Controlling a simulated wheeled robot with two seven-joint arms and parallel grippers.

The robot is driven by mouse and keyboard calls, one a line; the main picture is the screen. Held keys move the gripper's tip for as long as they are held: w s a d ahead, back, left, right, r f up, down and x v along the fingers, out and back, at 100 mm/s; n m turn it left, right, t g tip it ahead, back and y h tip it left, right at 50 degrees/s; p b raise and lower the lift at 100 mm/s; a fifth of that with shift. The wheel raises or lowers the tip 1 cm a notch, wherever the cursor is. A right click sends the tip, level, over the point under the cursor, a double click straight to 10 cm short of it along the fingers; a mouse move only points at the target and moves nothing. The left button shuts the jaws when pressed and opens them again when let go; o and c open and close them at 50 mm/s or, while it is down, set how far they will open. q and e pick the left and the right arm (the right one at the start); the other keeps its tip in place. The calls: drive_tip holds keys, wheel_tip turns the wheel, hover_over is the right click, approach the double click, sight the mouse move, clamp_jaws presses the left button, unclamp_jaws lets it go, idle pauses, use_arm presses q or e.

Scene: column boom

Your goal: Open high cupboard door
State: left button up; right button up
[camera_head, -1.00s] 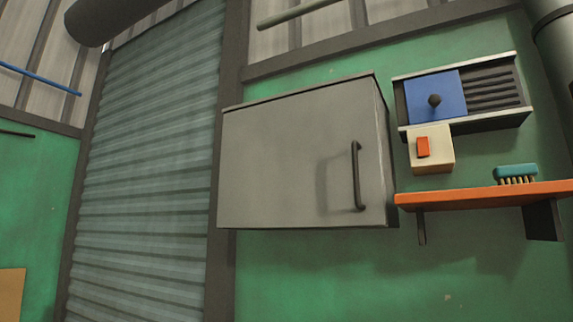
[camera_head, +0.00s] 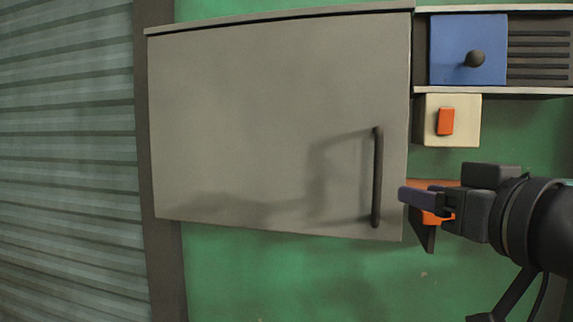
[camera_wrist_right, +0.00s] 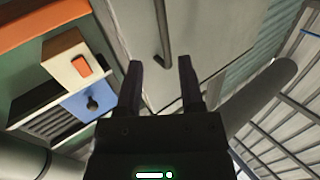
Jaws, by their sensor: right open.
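The grey cupboard door (camera_head: 260,120) is shut and fills the middle of the head view. Its dark vertical bar handle (camera_head: 377,178) is on the door's right side. My right gripper (camera_head: 408,196) is just right of the handle in the head view, pointing left, apart from it in the picture. In the right wrist view the gripper (camera_wrist_right: 160,65) has its two fingers spread, with nothing between them. The handle (camera_wrist_right: 161,35) lies ahead of the fingertips there, and the door (camera_wrist_right: 205,35) is behind it. My left gripper is not in view.
Right of the cupboard are a blue panel with a black knob (camera_head: 468,50), a cream box with an orange switch (camera_head: 460,120), and an orange shelf (camera_head: 428,217), partly hidden by my right gripper. A ribbed shutter (camera_head: 65,160) stands left. Green wall below is clear.

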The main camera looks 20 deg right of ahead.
sight(380, 177)
drive_tip(key=w, duration=0.2)
drive_tip(key=w+p, duration=0.1)
drive_tip(key=w, duration=0.2)
drive_tip(key=w+r+p, duration=0.1)
drive_tip(key=w, duration=0.2)
drive_tip(key=shift+a, duration=0.4)
drive_tip(key=shift+w+f, duration=0.15)
drive_tip(key=shift+w, duration=0.2)
clamp_jaws()
idle(0.5)
